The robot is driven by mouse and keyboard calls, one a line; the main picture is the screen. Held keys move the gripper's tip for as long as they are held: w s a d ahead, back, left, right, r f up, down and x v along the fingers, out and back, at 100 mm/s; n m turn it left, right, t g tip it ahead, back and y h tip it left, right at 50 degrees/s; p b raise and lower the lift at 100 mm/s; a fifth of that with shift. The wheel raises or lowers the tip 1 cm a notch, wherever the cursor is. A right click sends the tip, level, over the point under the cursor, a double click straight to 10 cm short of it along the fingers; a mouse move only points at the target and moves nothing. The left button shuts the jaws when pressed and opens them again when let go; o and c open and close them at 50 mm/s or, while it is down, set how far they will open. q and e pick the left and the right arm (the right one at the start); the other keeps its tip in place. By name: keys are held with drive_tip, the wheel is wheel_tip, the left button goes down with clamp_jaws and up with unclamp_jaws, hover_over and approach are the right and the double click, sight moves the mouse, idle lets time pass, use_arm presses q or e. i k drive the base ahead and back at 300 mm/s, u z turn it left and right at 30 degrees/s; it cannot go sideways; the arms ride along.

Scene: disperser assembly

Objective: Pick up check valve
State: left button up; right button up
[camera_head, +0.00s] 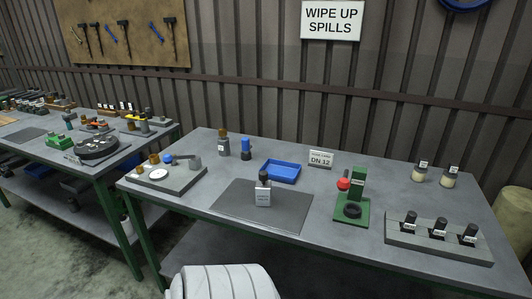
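I cannot tell for sure which part is the check valve at this size. A grey board (180,184) at the left of the near table holds small parts: a white disc (158,174), a brass-coloured piece (154,158), a blue piece (168,158) and a grey part with a lever (193,162). A white-labelled bottle with a dark top (263,193) stands upright on the dark mat (235,205). A blue-topped part (246,149) and a brown-topped labelled bottle (223,145) stand behind the mat. Neither gripper is in view.
A blue tray (282,172) and a "DN 12" sign (320,159) stand at the back. A green press with a red knob (353,198) is right of the mat. A grey rack (430,243) holds three dark-topped items. Two jars (419,173) stand behind it. Another cluttered table is at left.

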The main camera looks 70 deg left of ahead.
sight(263, 192)
drive_tip(key=u, duration=0.85)
drive_tip(key=i, duration=0.85)
drive_tip(key=u, duration=0.85)
